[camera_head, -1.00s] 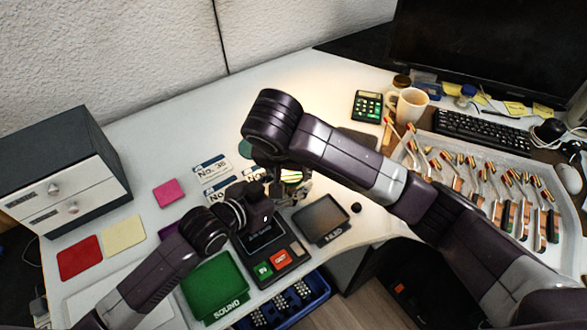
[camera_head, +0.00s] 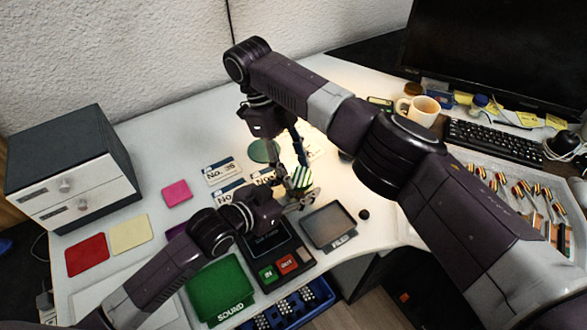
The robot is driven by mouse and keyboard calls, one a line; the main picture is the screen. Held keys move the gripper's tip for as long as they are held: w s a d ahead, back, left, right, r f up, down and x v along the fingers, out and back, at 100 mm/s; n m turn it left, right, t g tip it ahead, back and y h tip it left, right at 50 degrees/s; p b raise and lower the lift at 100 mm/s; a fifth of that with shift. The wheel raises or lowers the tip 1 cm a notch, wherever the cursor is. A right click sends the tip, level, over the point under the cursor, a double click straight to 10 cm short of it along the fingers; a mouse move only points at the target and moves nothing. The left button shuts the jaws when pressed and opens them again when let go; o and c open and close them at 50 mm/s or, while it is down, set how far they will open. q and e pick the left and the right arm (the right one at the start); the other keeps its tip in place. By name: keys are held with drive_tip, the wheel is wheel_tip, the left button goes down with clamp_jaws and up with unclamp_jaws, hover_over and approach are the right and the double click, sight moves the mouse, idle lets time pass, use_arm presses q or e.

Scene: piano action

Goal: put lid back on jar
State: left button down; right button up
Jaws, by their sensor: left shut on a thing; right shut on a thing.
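A small green-and-pale striped thing (camera_head: 301,178), which looks like the jar, stands over the desk in the middle. My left gripper (camera_head: 303,198) is shut at its lower part, reaching in from the left. My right gripper (camera_head: 302,163) comes down from above, with its fingers shut at the top of the striped thing. The lid does not show apart from the jar; it seems to be between the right fingertips, mostly hidden. I cannot tell whether lid and jar touch.
A green disc (camera_head: 262,151) and number cards (camera_head: 221,172) lie behind the grippers. A dark tray (camera_head: 329,226), a black panel (camera_head: 270,246) and a green SOUND tray (camera_head: 219,287) lie in front. A mug (camera_head: 418,111) stands at the back right.

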drive_tip(key=shift+w+m, duration=0.1)
drive_tip(key=shift+m, duration=0.5)
drive_tip(key=o, duration=0.7)
drive_tip(key=shift+d, duration=0.1)
drive_tip(key=shift+c, duration=0.2)
